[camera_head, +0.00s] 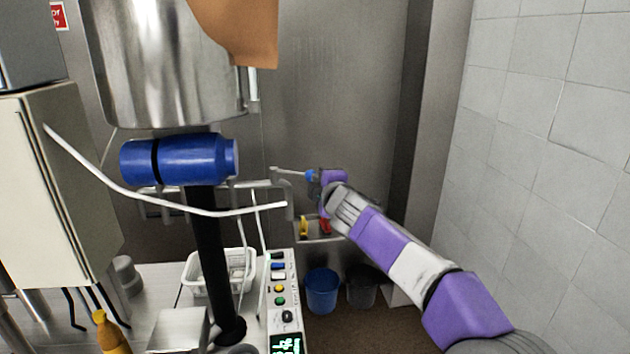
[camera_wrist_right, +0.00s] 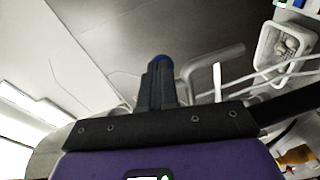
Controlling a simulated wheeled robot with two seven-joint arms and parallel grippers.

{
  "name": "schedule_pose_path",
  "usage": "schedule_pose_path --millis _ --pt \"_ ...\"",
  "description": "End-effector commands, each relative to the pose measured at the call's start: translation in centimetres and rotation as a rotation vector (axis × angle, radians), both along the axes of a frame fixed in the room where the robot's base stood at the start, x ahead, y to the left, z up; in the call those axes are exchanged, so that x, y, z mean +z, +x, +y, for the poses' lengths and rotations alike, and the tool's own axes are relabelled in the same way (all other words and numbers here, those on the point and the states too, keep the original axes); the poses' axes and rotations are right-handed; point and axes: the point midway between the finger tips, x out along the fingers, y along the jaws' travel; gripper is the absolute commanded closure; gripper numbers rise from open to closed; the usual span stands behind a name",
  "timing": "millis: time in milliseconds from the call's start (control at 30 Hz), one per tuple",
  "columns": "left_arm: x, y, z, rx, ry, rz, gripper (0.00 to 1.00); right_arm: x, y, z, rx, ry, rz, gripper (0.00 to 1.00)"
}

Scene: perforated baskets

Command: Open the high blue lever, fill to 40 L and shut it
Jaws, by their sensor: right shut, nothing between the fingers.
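The high blue lever is a thin grey rod with a blue end (camera_head: 310,176), sticking out to the right from the pipework below the steel vessel. My right gripper (camera_head: 320,182) is at this blue end, its fingers partly hidden by its own wrist. My left gripper is out of view.
A white hose (camera_head: 150,202) crosses in front. A white basket (camera_head: 190,274) is on the bench. A blue bucket (camera_head: 321,292) and a dark bucket (camera_head: 362,290) stand low. The tiled wall (camera_head: 540,130) bounds the right.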

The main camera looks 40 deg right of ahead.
Motion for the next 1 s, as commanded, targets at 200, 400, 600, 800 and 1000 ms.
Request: schedule_pose_path --millis 200,400,600,800,1000 --pt "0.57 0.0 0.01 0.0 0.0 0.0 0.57 0.03 0.41 -0.88 -0.001 -0.001 0.001 1.0" --pt "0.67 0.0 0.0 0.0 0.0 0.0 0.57 -0.04 0.56 -1.12 0.0 0.0 0.001 1.0" --pt "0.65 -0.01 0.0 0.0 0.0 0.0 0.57 -0.05 0.56 -1.13 0.0 0.0 0.0 1.0" --pt "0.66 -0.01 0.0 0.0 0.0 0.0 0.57 -0.03 0.55 -1.12 0.0 0.0 0.0 1.0" --pt "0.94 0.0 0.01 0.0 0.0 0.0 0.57 0.35 -0.4 -1.12 0.005 -0.001 -0.001 1.0"
